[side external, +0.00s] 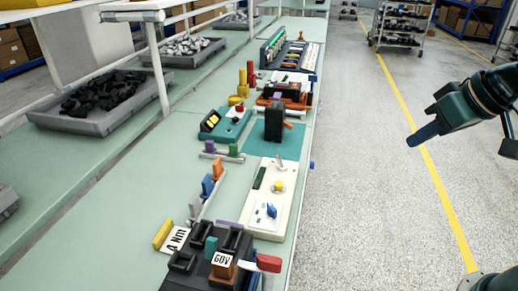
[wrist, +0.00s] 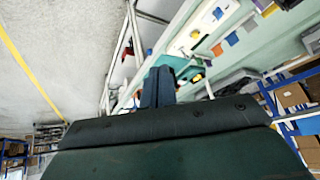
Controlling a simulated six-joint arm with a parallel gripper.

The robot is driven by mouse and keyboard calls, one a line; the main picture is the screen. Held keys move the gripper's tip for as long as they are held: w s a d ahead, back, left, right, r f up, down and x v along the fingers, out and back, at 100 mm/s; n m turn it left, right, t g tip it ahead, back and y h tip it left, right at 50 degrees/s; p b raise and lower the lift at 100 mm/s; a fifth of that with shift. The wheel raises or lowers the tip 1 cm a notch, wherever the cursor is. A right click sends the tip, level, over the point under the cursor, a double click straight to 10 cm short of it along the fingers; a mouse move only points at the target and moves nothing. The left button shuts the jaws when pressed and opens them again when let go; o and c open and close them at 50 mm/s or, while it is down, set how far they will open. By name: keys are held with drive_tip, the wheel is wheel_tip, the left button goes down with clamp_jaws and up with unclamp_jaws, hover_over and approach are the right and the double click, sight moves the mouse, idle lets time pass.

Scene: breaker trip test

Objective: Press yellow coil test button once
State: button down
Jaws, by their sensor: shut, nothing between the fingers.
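A small yellow button (side external: 278,187) sits on the top of a cream panel box (side external: 257,212) on the bench, in the side view. My gripper (side external: 411,142) is over the aisle floor to the right of the bench, well apart from the button. Its blue fingers are together and hold nothing.
A black block (side external: 274,123) stands on a teal mat behind the panel box. A teal device (side external: 226,125) is left of it. Dark breaker blocks with a red-tipped lever (side external: 268,263) stand in front. Grey trays (side external: 98,100) line the left. The aisle floor is clear.

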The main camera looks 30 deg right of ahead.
drive_tip(key=w+a+f+m+t+y, duration=0.1)
drive_tip(key=w+a+f, duration=0.15)
drive_tip(key=w, duration=0.45)
drive_tip(key=w+a+f+m, duration=0.1)
drive_tip(key=w+a, duration=0.2)
drive_tip(key=w, duration=0.3)
drive_tip(key=m+t+y, duration=0.1)
drive_tip(key=m+y, duration=0.1)
hover_over(279, 185)
wheel_tip(279, 185, down, 7)
drive_tip(key=shift+s+d+f, duration=0.2)
drive_tip(key=shift+s+d, duration=0.05)
drive_tip(key=shift+s, duration=0.05)
drive_tip(key=shift+f, duration=0.15)
drive_tip(key=shift+f, duration=4.3)
